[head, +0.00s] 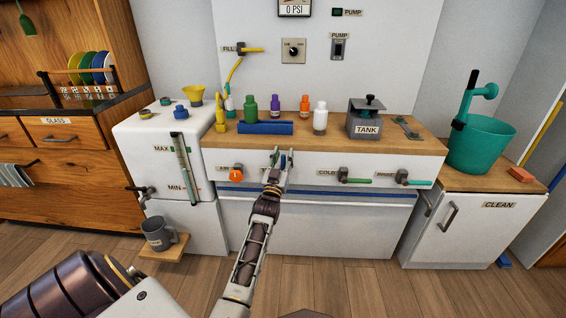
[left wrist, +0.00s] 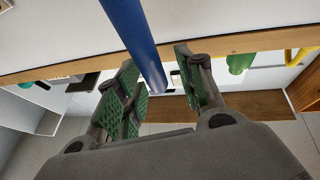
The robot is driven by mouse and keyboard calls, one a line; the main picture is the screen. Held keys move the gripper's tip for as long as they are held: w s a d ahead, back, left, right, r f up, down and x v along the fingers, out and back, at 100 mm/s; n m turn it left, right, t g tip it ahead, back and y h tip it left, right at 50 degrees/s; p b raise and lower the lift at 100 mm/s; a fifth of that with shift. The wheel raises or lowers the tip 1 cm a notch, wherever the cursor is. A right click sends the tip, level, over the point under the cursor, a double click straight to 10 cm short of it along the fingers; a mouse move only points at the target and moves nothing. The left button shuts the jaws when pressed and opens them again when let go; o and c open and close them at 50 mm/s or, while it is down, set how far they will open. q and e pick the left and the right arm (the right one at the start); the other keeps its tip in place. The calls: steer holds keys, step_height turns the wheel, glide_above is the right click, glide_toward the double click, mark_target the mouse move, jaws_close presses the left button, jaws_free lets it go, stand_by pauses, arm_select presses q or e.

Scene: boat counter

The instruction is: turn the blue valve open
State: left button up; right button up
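The blue valve's handle (left wrist: 136,42) shows in the left wrist view as a straight blue bar. Its end reaches between the two green-padded fingers of my left gripper (left wrist: 158,88). The fingers stand apart, with visible space between the bar and the right finger; I cannot tell whether the left finger touches it. In the head view my left gripper (head: 276,163) is at the white counter front, between the orange and green valves, and hides most of the blue valve. My right gripper is not in view.
An orange valve (head: 236,174) is to the left on the counter front, a green-handled valve (head: 352,179) and a teal-handled valve (head: 413,181) to the right. Bottles and a tank (head: 366,122) stand on the wooden top above. The floor in front is clear.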

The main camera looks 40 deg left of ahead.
arm_select(q)
step_height(320, 180, up, 7)
steer(key=shift+r, duration=0.2)
stand_by(0.3)
stand_by(0.6)
